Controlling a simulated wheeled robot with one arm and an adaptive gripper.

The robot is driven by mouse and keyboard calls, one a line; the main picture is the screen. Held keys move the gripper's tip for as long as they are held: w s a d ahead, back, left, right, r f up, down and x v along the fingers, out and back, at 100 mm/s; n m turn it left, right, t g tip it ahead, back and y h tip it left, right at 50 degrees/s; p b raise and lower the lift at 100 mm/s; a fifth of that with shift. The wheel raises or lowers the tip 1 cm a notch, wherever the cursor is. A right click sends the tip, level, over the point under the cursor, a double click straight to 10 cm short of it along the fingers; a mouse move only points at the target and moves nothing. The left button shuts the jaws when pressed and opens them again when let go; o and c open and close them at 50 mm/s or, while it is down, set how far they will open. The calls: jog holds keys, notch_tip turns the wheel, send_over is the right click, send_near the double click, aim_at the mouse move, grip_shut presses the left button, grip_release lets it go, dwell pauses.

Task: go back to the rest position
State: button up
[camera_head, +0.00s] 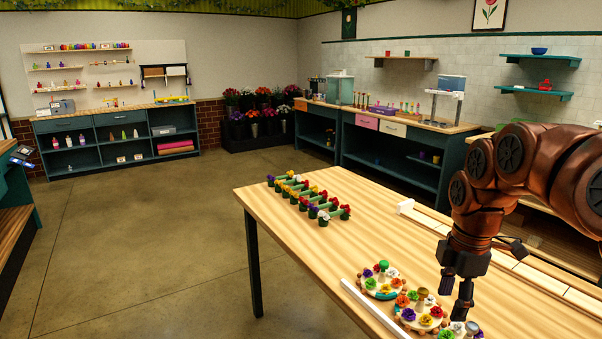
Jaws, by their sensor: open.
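My gripper (457,296) hangs from the copper-coloured arm at the right of the head view. Its dark fingers point down, apart, with nothing seen between them. It is over the front part of the wooden table (300,235), just right of the round flower arrangements. One round arrangement (383,279) with mixed flowers and a green-topped knob lies on the table to its left. A second arrangement (425,318) lies nearer, close below and left of the fingers. A third (462,331) is cut off by the bottom edge.
A rack of small coloured flowers in green pots (310,203) stands at the table's far left end. A white strip (375,308) lies along the front left edge, and a pale rail (500,258) runs along the right side. The table's middle is clear. Open floor (150,235) lies left.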

jog(key=s+a+f+m, duration=0.3)
jog(key=s+m, duration=0.2)
jog(key=s, duration=0.3)
jog(key=s+a+f+m+g, duration=0.1)
jog(key=s+a+f+m, duration=0.2)
jog(key=s+m, duration=0.3)
jog(key=s+a+f+m, duration=0.4)
jog(key=s+m, duration=0.2)
jog(key=s, duration=0.5)
jog(key=shift+s+a+g, duration=0.15)
jog(key=shift+a+g, duration=0.1)
jog(key=shift+g, duration=0.15)
